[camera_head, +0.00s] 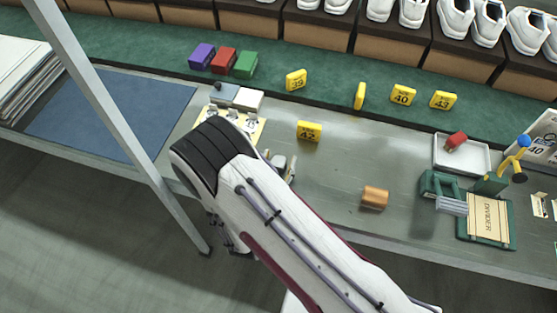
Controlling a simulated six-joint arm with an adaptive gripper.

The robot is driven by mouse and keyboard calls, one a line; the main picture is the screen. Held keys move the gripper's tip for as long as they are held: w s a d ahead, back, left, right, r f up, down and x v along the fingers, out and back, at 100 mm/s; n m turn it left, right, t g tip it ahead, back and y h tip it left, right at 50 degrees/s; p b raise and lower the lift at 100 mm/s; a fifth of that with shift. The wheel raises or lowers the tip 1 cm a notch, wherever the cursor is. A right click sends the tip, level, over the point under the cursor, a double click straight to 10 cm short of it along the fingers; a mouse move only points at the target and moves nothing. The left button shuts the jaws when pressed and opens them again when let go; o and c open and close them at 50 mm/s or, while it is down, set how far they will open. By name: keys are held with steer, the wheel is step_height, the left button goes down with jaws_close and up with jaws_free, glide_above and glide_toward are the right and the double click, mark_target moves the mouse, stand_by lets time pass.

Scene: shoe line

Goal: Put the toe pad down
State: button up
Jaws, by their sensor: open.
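My gripper (281,166) is mostly hidden behind my white arm, with only part of its fingers showing over the bench's front half. It is open, and I see nothing held in it. No thing is clearly marked as the toe pad. A rounded orange-brown block (375,196) lies on the bench to the right of my gripper, apart from it. A small red piece (456,140) rests in a white tray (467,168) farther right. I cannot tell whether either is the toe pad.
Yellow number blocks (308,131) stand on the bench and green mat (330,98). A yellow card (258,131) lies beside my arm. A green fixture (440,186) and divider board (488,217) are at right. Bench around the orange-brown block is clear.

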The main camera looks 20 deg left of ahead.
mark_target(277, 167)
steer(key=shift+s+r, duration=0.15)
steer(key=shift+s, duration=0.75)
steer(key=s, duration=0.1)
steer(key=s+r, duration=0.1)
steer(key=s, duration=0.1)
steer(key=shift+s+d+r, duration=0.15)
steer(key=shift+s+d, duration=0.05)
steer(key=shift+s, duration=0.05)
steer(key=shift+s+r, duration=0.25)
steer(key=shift+s, duration=0.75)
steer(key=shift+w, duration=0.1)
